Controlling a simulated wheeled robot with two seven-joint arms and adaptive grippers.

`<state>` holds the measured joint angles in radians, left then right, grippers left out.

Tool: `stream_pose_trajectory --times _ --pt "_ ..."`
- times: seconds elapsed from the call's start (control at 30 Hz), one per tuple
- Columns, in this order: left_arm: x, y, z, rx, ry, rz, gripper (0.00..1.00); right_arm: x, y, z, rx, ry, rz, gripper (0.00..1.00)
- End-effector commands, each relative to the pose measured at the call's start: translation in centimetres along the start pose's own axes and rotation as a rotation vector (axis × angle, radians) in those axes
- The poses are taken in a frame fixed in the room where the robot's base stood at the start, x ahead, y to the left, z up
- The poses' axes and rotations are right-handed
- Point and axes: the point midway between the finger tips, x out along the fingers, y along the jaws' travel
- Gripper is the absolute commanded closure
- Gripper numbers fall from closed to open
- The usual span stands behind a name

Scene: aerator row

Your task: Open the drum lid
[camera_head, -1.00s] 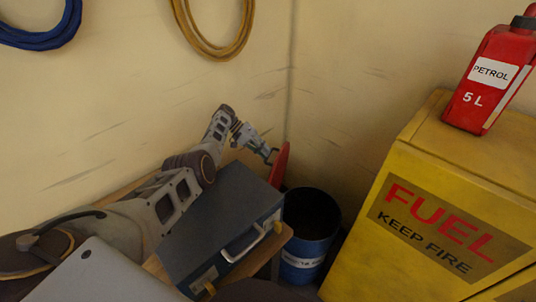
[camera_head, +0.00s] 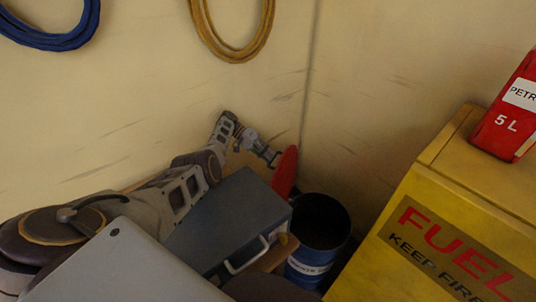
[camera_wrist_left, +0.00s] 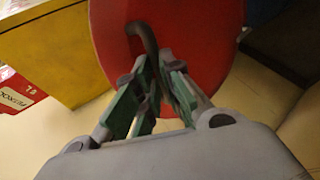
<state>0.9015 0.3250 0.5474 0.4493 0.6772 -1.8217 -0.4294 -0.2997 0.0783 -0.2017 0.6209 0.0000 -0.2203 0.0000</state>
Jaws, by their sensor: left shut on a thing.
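The blue drum (camera_head: 316,262) stands in the corner with its dark mouth open. Its red lid (camera_head: 285,172) is raised nearly on edge at the drum's back left. In the left wrist view the lid (camera_wrist_left: 212,50) is a broad red disc with a dark curved handle (camera_wrist_left: 143,32). My left gripper (camera_head: 270,156) is at the lid's left side, shut on the handle; its green fingers (camera_wrist_left: 165,85) close around it. Whether the lid touches the drum rim is hidden. My right gripper is in neither view.
A blue-grey box (camera_head: 232,215) with a handle sits on a wooden surface left of the drum. A yellow fuel cabinet (camera_head: 440,215) with a red petrol can (camera_head: 510,120) on it stands close on the right. Walls close the corner behind; hoses (camera_head: 236,52) hang above.

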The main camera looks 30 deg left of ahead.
Motion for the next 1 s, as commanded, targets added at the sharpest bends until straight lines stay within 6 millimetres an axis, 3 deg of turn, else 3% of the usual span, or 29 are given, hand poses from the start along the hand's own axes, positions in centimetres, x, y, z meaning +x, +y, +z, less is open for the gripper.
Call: stream_pose_trajectory --times 0.03,0.2,0.23,0.4,1.0 --pt "1.91 -1.71 1.1 -0.022 -0.026 -0.015 1.0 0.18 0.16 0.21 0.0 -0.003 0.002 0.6" --pt "1.92 -1.72 1.1 -0.022 -0.026 -0.015 1.0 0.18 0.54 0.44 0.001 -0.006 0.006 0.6" --pt "1.92 -1.72 1.1 -0.022 -0.026 -0.015 0.89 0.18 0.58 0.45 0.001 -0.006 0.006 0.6" --pt "1.85 -1.71 1.08 -0.023 -0.025 -0.016 0.67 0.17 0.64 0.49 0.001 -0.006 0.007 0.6" --pt "1.6 -1.65 1.08 -0.027 -0.023 -0.015 0.67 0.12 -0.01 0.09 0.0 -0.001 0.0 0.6"
